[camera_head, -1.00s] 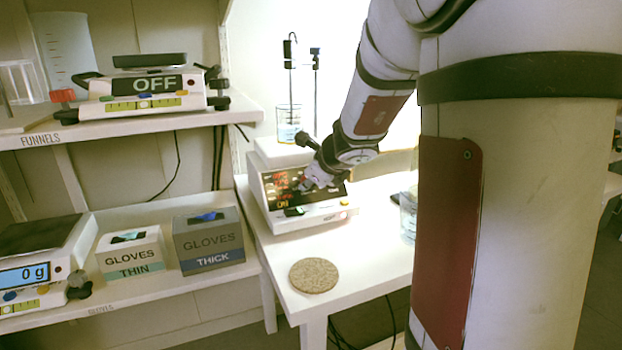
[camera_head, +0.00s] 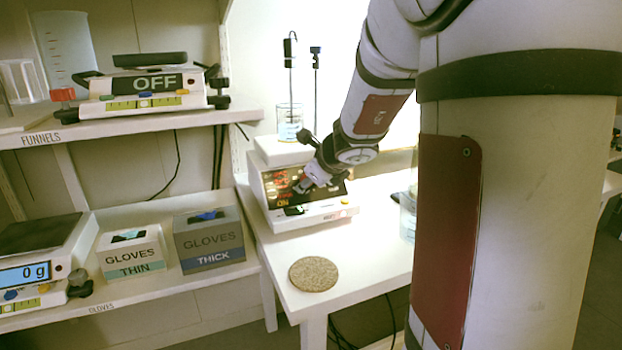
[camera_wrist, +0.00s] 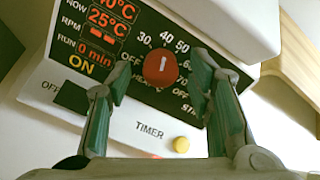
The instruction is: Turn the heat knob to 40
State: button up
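The hotplate stirrer (camera_head: 330,211) stands on the white table, with a black panel and lit display. In the wrist view the red heat knob (camera_wrist: 160,68) has a white mark pointing roughly up toward the "40" label. The display (camera_wrist: 95,35) reads 25°C now, 0 min run and ON; its top line is cut off and ends in 0°C. My gripper (camera_wrist: 161,72) is open, its green-padded fingers on either side of the knob with a gap on each side. In the head view my gripper (camera_head: 318,175) is at the panel and hides part of it.
A glass beaker (camera_head: 289,122) stands on the hotplate's top with a probe in it. A round cork mat (camera_head: 314,274) lies on the table in front. Glove boxes (camera_head: 209,241) and a scale (camera_head: 42,262) sit on the left shelf. A yellow button (camera_wrist: 181,145) is below the panel.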

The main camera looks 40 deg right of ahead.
jog(key=v, duration=1.2)
dwell(0.4)
jog(key=s+a+f+n+g+y, duration=0.25)
jog(key=s+a+n, duration=0.25)
jog(key=a+n, duration=0.45)
jog(key=s+a+f+n+g+y, duration=0.1)
jog(key=s+a+n+g+y, duration=0.15)
jog(key=s+a+n, duration=0.65)
jog(key=s+a+f+n+g+h, duration=0.1)
jog(key=s+a+f+n+g, duration=0.1)
jog(key=s+n, duration=0.55)
jog(key=s+a+f+n+g+h, duration=0.1)
jog(key=s+a+f+n+g, duration=0.15)
jog(key=s+n, duration=0.45)
notch_tip(320, 180, up, 32)
jog(key=t+p, duration=0.4)
jog(key=p, duration=2.6)
jog(key=shift+s+d, duration=0.3)
jog(key=shift+d, duration=0.2)
